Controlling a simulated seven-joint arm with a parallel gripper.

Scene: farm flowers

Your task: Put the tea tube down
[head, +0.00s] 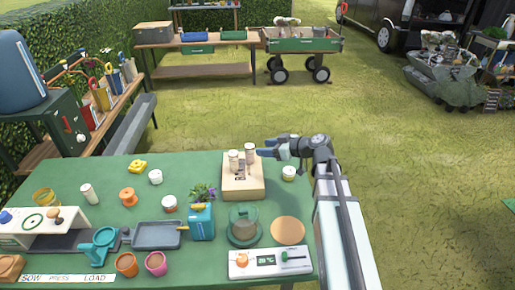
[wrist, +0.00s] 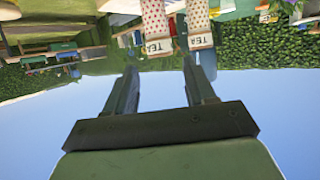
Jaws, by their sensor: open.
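Two pale tea tubes stand upright at the top of a light wooden block (head: 243,190) on the green table, in the head view. The left tube (head: 234,161) and the right tube (head: 249,153) are side by side. In the wrist view, which is upside down, two dotted tubes labelled TEA (wrist: 155,22) (wrist: 199,20) show at the top edge, beyond my fingertips. My gripper (head: 266,149) is just right of the right tube, fingers pointing left. In the wrist view my gripper (wrist: 160,67) is open with nothing between its fingers.
A white-lidded jar (head: 289,173) stands right of the block, below my gripper. A blue watering can (head: 202,222), a glass dome (head: 244,222), a round cork mat (head: 287,229) and a white panel (head: 270,262) lie nearer. The table left of the block has some bare room.

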